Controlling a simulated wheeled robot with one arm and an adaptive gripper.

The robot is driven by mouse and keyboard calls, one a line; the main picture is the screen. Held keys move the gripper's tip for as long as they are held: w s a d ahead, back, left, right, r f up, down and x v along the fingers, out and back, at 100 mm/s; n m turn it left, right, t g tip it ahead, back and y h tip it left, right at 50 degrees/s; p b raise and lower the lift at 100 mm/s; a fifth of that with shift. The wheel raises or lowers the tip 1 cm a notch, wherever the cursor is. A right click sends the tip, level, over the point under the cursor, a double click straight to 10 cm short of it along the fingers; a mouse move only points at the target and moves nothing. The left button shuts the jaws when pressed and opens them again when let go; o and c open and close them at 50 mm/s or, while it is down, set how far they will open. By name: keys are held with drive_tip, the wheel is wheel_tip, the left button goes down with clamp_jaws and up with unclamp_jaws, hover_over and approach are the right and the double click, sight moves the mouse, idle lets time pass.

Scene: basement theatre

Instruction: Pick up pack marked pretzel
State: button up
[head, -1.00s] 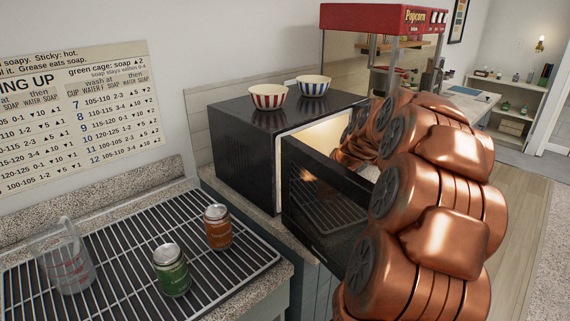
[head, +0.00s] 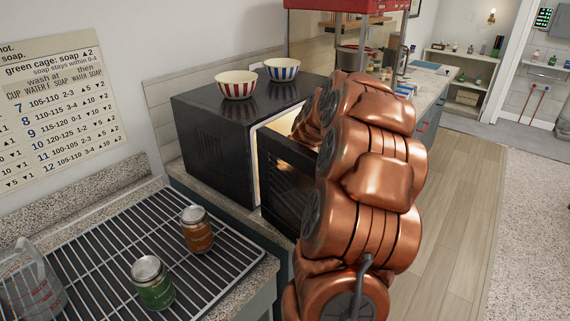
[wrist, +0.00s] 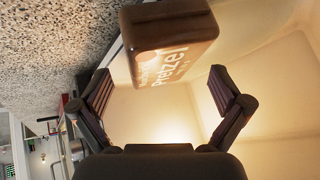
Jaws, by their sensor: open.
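A brown pack marked Pretzel (wrist: 170,45) shows in the wrist view, at the top middle, with its white lettering tilted. My gripper (wrist: 160,85) is open, its two fingers apart, one to the left of the pack's lower end and one to the right. The pack lies beyond the fingertips, and no finger visibly closes on it. Around them are the pale, lit inner walls of the microwave (head: 222,135). In the head view my copper arm reaches into the microwave past its open door (head: 290,180); the gripper and the pack are hidden there.
A red-striped bowl (head: 237,85) and a blue-striped bowl (head: 282,70) stand on the microwave. A green jar (head: 153,285), an orange-brown jar (head: 197,232) and a clear measuring jug (head: 32,290) stand on the wire rack (head: 110,245). Wooden floor (head: 455,190) is clear at right.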

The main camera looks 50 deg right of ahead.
drive_tip(key=shift+p+x, duration=0.45)
drive_tip(key=shift+x, duration=1.2)
drive_tip(key=shift+c, duration=0.3)
drive_tip(key=c, duration=0.9)
drive_tip(key=shift+s+r+b, duration=0.1)
drive_tip(key=shift+r+b, duration=0.1)
drive_tip(key=shift+b, duration=0.15)
drive_tip(key=c, duration=0.3)
wheel_tip(320, 180, up, 6)
drive_tip(key=shift+d+r+b, duration=0.15)
drive_tip(key=shift+r+b, duration=0.1)
drive_tip(key=shift+b, duration=0.9)
drive_tip(key=c, duration=0.4)
drive_tip(key=s+d+b, duration=0.4)
drive_tip(key=s+d, duration=0.7)
drive_tip(key=s, duration=0.5)
